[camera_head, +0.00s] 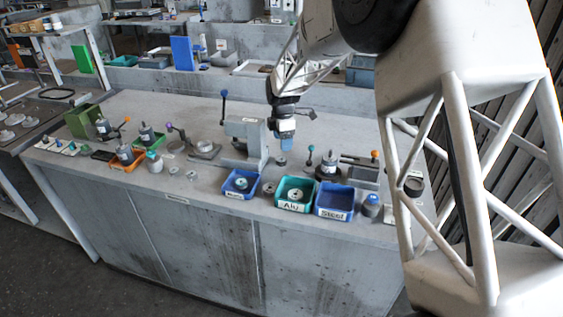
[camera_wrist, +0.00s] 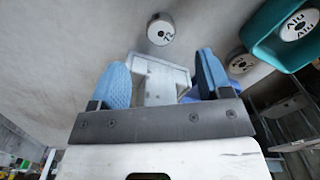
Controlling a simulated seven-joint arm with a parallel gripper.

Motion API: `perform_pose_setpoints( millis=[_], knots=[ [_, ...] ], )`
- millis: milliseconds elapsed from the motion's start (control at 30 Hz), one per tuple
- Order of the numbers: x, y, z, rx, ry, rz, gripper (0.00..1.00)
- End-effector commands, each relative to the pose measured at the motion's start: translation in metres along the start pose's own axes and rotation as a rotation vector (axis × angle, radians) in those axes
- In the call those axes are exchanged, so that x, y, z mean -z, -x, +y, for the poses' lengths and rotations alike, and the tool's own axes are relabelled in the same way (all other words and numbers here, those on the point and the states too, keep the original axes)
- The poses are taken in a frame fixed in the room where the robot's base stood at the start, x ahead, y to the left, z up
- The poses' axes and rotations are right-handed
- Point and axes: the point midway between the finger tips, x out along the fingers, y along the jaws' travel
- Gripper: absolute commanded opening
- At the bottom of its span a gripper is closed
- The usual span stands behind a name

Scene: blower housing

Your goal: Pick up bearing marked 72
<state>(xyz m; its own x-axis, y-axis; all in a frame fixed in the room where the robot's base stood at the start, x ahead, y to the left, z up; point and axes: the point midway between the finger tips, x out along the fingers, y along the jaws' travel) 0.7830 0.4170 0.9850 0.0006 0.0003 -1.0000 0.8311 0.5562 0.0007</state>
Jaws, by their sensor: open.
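A short round metal bearing (camera_wrist: 160,28) marked 72 lies on the grey table in the wrist view, just beyond my fingertips. In the head view, a small round part (camera_head: 281,161) lies on the table just below my gripper (camera_head: 287,140) and appears to be this bearing. My gripper (camera_wrist: 162,62) has two blue fingers spread apart, with nothing held between them. It is above the table, pointing down, apart from the bearing. A second round part (camera_wrist: 243,64) lies beside the teal bin; its mark is hard to read.
A grey upright fixture (camera_head: 250,140) stands just left of my gripper. A teal bin (camera_head: 279,206) labelled Alu and blue bins (camera_head: 318,212) (camera_head: 225,192) line the front edge. A clamp device (camera_head: 328,168) stands to the right. Small parts and tools crowd the left.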

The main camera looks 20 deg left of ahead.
Motion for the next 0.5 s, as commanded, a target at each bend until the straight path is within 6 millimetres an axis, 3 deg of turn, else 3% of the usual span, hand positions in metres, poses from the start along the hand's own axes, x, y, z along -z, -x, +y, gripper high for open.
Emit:
perform_pose_setpoints(
  millis=[300, 500],
  knots=[
    [0.000, -0.022, 0.000, 0.000, 0.000, 0.000, 0.71],
    [0.000, -0.024, 0.000, 0.000, -0.001, 0.000, 0.71]
  ],
)
